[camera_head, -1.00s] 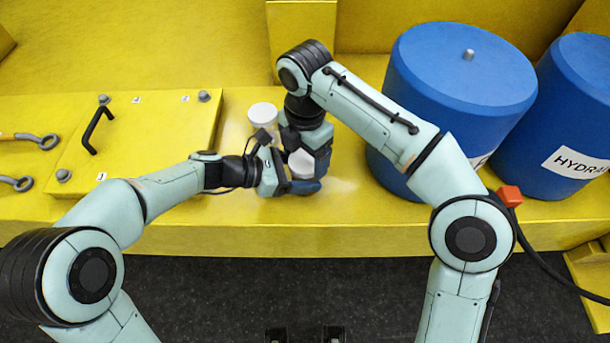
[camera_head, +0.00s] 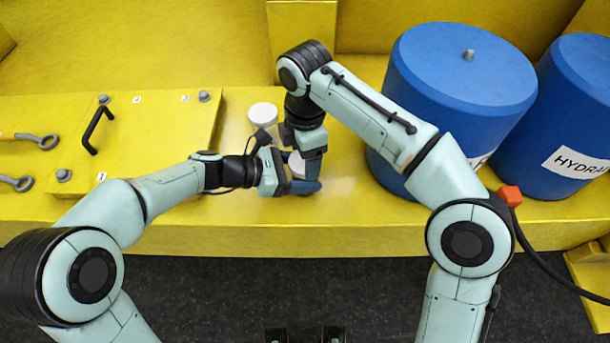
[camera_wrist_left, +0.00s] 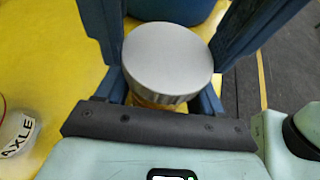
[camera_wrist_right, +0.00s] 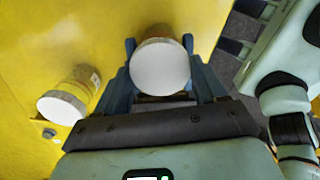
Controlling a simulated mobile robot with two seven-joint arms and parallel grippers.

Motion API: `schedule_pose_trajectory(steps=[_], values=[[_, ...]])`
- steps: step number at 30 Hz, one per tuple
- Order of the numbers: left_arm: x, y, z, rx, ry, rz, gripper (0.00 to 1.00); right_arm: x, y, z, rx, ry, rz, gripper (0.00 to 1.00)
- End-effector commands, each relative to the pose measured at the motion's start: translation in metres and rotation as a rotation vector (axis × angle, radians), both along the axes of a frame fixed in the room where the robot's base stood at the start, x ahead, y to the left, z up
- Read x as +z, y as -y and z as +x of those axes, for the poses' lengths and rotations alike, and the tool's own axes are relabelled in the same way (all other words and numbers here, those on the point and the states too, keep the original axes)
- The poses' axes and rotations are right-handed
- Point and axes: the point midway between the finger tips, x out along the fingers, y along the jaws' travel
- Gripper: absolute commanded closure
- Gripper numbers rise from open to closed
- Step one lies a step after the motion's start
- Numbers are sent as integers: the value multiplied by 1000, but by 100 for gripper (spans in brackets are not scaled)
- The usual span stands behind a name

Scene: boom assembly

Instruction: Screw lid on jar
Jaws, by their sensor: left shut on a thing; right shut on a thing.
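The jar (camera_wrist_left: 150,103) stands upright near the front of the yellow bench, mostly hidden by my grippers. Its round, pale grey lid (camera_wrist_left: 168,58) sits on top. In the right wrist view the lid (camera_wrist_right: 160,66) lies between the fingers. My left gripper (camera_head: 287,180) comes in from the left and is shut on the jar below the lid. My right gripper (camera_head: 308,172) reaches down from above and is shut on the lid, its fingers on opposite sides. I cannot tell how tightly the lid sits on the jar.
A second jar with a white lid (camera_head: 263,115) stands just behind; the right wrist view shows it too (camera_wrist_right: 63,106). A large blue drum (camera_head: 455,90) stands to the right. A yellow plate with a black handle (camera_head: 97,130) and eyebolts (camera_head: 40,140) lies left.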

Motion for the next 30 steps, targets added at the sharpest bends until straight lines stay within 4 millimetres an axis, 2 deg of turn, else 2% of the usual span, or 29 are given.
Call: schedule_pose_trajectory(steps=[1, 3, 11, 14, 21, 30], values=[[1, -1, 1, 3, 0, -1, 100, 0, 0, 0, 1, -2, -1, 20], [1, -1, 1, 3, 0, -1, 100, 0, 0, 0, 2, -2, -1, 4], [1, 0, 1, 2, 1, -1, 100, 1, 0, 0, 4, -1, 0, 4], [0, 0, 0, 2, 1, -1, 100, 8, -1, 0, 4, 1, 1, 4], [1, 0, 0, 1, 1, -1, 100, 39, -1, 0, 4, 1, 1, 4], [1, 0, 0, 1, 1, -1, 100, 45, 0, 0, 5, -2, -1, 4]])
